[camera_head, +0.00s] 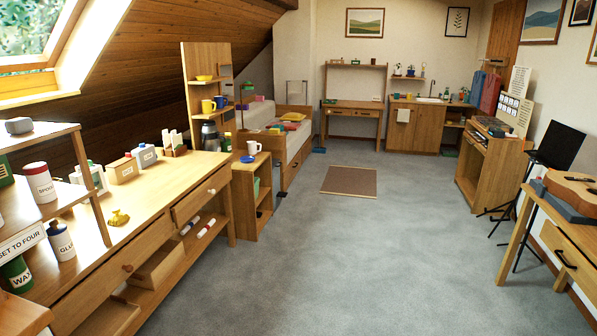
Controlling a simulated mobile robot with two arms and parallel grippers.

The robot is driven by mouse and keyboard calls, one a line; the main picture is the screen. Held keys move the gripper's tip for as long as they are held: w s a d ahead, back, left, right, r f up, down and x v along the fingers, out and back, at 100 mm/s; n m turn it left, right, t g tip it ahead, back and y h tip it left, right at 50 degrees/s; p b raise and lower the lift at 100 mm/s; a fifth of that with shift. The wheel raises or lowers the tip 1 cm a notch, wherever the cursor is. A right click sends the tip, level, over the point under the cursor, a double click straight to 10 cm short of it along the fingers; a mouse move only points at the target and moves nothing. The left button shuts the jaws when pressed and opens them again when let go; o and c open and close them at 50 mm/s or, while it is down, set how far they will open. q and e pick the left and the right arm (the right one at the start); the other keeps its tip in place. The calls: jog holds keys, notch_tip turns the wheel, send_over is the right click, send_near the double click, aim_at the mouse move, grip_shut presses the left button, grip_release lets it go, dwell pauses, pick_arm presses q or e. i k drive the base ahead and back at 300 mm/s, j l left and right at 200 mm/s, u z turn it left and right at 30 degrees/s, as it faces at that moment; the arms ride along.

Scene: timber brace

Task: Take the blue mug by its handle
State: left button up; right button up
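A small blue mug (219,102) stands on a shelf of the tall wooden shelf unit (205,62) at the left, well away from me. A yellow mug (208,106) stands just left of it. The blue mug is too small here to make out its handle clearly. Neither of my grippers shows in this view.
A long wooden workbench (150,200) runs along the left side, with bottles and boxes on it. A low cabinet (245,200) bearing a white mug (253,147) stands past its far end. A music stand (556,146) is at the right. The grey carpet (330,245) between is open.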

aim_at(219, 100)
jog(key=i, duration=2.3)
jog(key=i+u, duration=0.1)
jog(key=i, duration=1.05)
jog(key=i+l, duration=0.2)
jog(key=i, duration=0.95)
jog(key=i+u, duration=0.4)
jog(key=i+l+u, duration=0.25)
jog(key=u, duration=0.2)
jog(key=i+l+u, duration=0.65)
jog(key=u, duration=0.15)
